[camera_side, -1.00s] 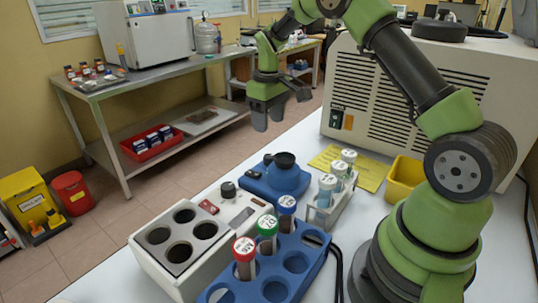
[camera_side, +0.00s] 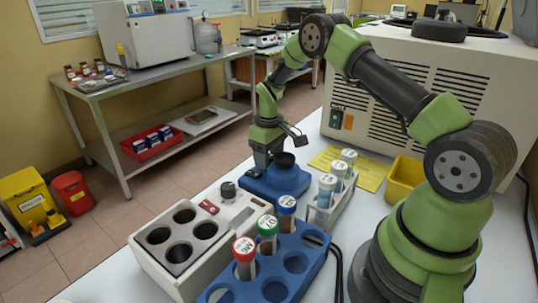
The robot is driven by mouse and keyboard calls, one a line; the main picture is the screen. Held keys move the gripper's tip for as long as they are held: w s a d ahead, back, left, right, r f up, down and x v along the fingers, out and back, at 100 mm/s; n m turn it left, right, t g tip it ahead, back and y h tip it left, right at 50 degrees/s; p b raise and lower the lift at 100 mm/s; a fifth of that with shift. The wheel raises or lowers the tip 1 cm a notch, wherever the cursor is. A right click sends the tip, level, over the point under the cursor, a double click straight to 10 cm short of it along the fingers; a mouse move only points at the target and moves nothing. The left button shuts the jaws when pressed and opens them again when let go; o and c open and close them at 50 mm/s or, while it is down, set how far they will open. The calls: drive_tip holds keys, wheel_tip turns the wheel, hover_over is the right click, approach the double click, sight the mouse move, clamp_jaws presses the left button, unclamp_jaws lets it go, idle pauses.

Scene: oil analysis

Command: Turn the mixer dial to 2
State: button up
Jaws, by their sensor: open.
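The blue mixer (camera_side: 287,182) stands on the white bench, with a black cup (camera_side: 285,160) on top. I cannot make out its dial; the gripper or the mixer's own body may hide it. My gripper (camera_side: 262,164) points down at the left back part of the mixer, just left of the black cup. Its fingers are close to the mixer's top, and I cannot tell whether they touch it. The jaws are open and hold nothing that I can see.
A white block heater (camera_side: 150,262) with several wells and a black knob (camera_side: 228,190) stands in front. A blue rack (camera_side: 318,262) holds capped tubes. A white rack (camera_side: 322,216) with tubes stands right of the mixer, near a yellow bin (camera_side: 404,180).

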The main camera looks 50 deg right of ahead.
drive_tip(key=c, duration=0.9)
drive_tip(key=shift+c, duration=0.2)
drive_tip(key=shift+m, duration=0.3)
drive_tip(key=m, duration=0.5)
drive_tip(key=shift+m, duration=0.3)
drive_tip(key=m, duration=0.5)
drive_tip(key=shift+m, duration=0.3)
drive_tip(key=o, duration=0.9)
drive_tip(key=shift+o, duration=0.2)
